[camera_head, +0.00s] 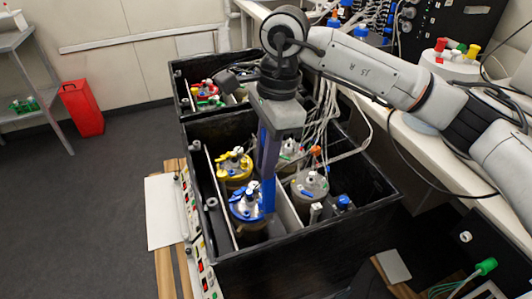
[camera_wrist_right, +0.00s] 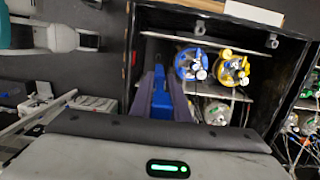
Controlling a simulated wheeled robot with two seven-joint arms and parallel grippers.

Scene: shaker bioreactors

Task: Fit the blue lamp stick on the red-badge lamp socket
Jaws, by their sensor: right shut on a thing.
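My right gripper (camera_head: 268,198) points down over the near black box. It is shut on the blue lamp stick (camera_head: 269,193), which hangs upright beside the blue-ringed vessel (camera_head: 247,208). In the right wrist view the stick (camera_wrist_right: 158,82) shows between the two dark fingers of the gripper (camera_wrist_right: 163,85), left of the blue-ringed vessel. The stick's lower end is hard to make out. I cannot pick out a red-badge lamp socket; grey posts stand inside the box, one at the left (camera_head: 211,203). My left gripper is not in view.
The black box (camera_head: 310,242) has raised walls and dividers. A yellow-ringed vessel (camera_head: 235,165) and a grey-topped vessel (camera_head: 310,183) stand inside, with white tubes (camera_head: 325,120) close to my right gripper. A second box (camera_head: 180,88) lies behind.

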